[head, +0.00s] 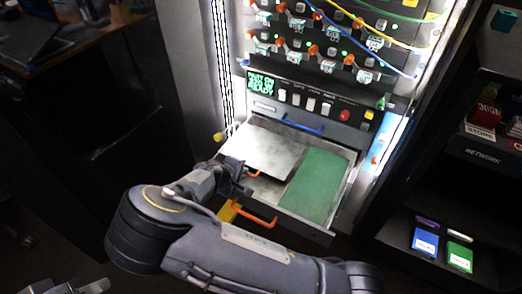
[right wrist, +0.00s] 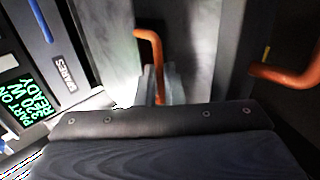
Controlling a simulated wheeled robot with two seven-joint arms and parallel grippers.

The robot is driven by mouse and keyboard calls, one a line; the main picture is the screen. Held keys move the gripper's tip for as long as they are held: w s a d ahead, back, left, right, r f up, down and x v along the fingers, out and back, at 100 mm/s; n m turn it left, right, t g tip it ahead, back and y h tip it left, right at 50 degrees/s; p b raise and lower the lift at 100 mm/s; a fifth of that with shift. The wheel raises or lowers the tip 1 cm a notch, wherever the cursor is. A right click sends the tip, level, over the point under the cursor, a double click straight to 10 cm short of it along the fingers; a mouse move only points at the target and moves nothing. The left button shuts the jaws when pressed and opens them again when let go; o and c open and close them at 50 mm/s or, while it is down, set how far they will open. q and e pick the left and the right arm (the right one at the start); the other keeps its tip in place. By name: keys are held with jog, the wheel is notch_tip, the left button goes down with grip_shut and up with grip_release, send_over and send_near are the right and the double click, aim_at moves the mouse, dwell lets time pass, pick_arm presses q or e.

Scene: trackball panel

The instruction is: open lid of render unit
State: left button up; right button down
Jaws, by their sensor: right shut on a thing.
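The render unit is a pulled-out drawer (head: 333,222) below the control panel. A smooth grey lid (head: 268,150) covers its left part, and a green surface (head: 315,185) shows on the right. My right gripper (head: 243,180) is at the lid's front edge, shut on a small orange lid handle (head: 251,175). In the right wrist view the orange lid handle (right wrist: 151,45) runs down between the fingers (right wrist: 156,88) of my gripper. The lid looks flat, lying over the drawer. A piece of my left gripper (head: 92,287) shows at the bottom left; its fingers are unclear.
A second orange handle (head: 254,215) sticks out from the drawer's front; it also shows in the right wrist view (right wrist: 288,76). A blue handle (head: 302,127), a green-lettered display (head: 261,80) and buttons lie behind. A dark shelf (head: 470,150) with cartridges stands right.

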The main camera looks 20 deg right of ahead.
notch_tip(320, 180, up, 3)
jog(key=shift+w+d+r+p, duration=0.1)
jog(key=shift+p, duration=0.95)
jog(key=shift+r, duration=0.15)
jog(key=shift+w+d+r+p, duration=0.15)
jog(key=shift+r+p, duration=0.4)
jog(key=shift+r, duration=0.2)
jog(key=shift+w+d+r+p, duration=0.1)
jog(key=shift+d+r+p, duration=0.05)
jog(key=shift+r+p, duration=0.45)
jog(key=shift+r, duration=0.1)
jog(key=shift+d+r, duration=0.1)
jog(key=shift+r, duration=0.35)
jog(key=shift+w+d+r+p, duration=0.2)
jog(key=shift+r+p, duration=0.25)
jog(key=shift+r, duration=0.05)
jog(key=shift+w+d+r+p, duration=0.15)
jog(key=shift+d+r+p, duration=0.05)
jog(key=shift+r+p, duration=0.3)
jog(key=shift+r, duration=0.1)
